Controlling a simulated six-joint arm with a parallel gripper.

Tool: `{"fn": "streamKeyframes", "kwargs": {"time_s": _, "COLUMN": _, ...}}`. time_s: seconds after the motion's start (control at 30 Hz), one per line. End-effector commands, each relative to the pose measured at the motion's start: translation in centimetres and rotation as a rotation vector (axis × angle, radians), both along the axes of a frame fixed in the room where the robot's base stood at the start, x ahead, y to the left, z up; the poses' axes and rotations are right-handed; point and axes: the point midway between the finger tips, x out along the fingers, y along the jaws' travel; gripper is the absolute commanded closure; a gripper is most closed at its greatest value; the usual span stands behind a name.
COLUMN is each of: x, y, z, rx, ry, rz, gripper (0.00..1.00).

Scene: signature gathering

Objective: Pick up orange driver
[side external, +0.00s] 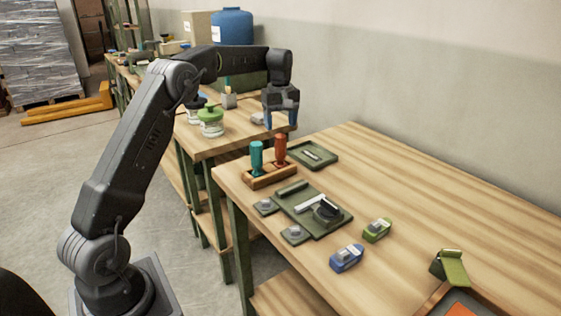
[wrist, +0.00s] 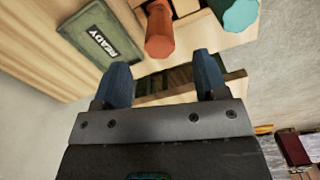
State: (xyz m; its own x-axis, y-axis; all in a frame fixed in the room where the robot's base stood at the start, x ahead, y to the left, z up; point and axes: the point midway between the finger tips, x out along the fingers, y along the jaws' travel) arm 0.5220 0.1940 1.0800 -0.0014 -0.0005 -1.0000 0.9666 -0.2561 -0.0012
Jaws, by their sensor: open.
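The orange driver (side external: 280,149) stands upright in a wooden holder (side external: 262,180) on the near table, beside a teal driver (side external: 256,157). My gripper (side external: 281,119) is above and behind the holder, near the table's far left corner, open and empty with blue fingers pointing down. In the wrist view the orange driver (wrist: 159,32) shows beyond the fingertips, roughly between them and apart from them. The teal driver (wrist: 238,14) is to its right, cut off by the top edge. The gripper (wrist: 161,75) shows a clear gap between its fingers.
A green tray (side external: 328,161) lies right of the holder; it reads "READY" in the wrist view (wrist: 104,32). A larger dark tray (side external: 331,228) and small blue (side external: 346,258) and green (side external: 377,230) items lie nearer. The table's right back is clear.

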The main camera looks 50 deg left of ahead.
Motion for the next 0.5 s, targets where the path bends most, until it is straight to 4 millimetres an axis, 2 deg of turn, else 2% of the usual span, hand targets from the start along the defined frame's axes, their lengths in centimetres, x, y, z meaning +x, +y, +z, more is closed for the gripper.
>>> {"fn": "streamKeyframes", "kwargs": {"time_s": 0.1, "x": 0.0, "y": 0.0, "z": -2.0, "rx": -0.001, "ry": 0.001, "rz": -0.001, "gripper": 0.34}}
{"fn": "streamKeyframes", "kwargs": {"time_s": 0.37, "x": 0.0, "y": 0.0, "z": -4.0, "rx": 0.0, "ry": 0.0, "rz": -0.002, "gripper": 0.34}}
{"fn": "streamKeyframes", "kwargs": {"time_s": 0.5, "x": 0.0, "y": 0.0, "z": -6.0, "rx": -0.001, "ry": 0.002, "rz": -0.002, "gripper": 0.34}}
